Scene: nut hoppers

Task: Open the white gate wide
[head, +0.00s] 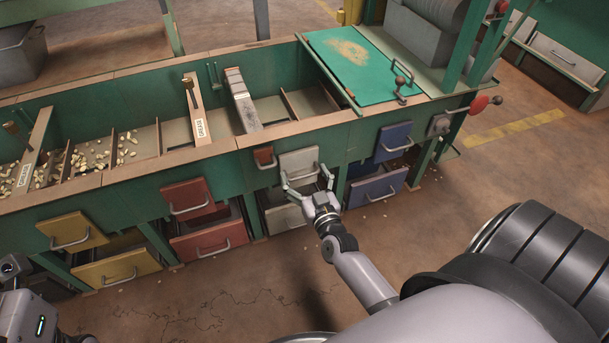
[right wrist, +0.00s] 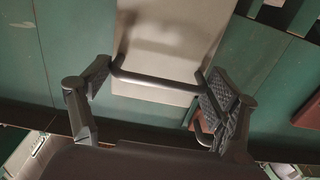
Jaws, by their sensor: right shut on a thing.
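The white gate (head: 299,161) is an upright pale panel on the green hopper front, right of the middle, with a grey bar handle low on it. In the right wrist view the white gate (right wrist: 170,50) fills the top middle. Its handle (right wrist: 157,83) runs across between my fingers. My right gripper (head: 306,178) is at this handle, one finger at each end, and is shut on it. A white bin (head: 284,219) shows below, partly behind the gripper. My left arm shows at the lower left edge; its fingers are out of view.
A red gate (head: 187,198) and yellow gate (head: 72,231) are to the left, a blue gate (head: 393,140) to the right. Coloured bins stand below them. A wooden-edged trough with nuts (head: 97,150) runs along the top.

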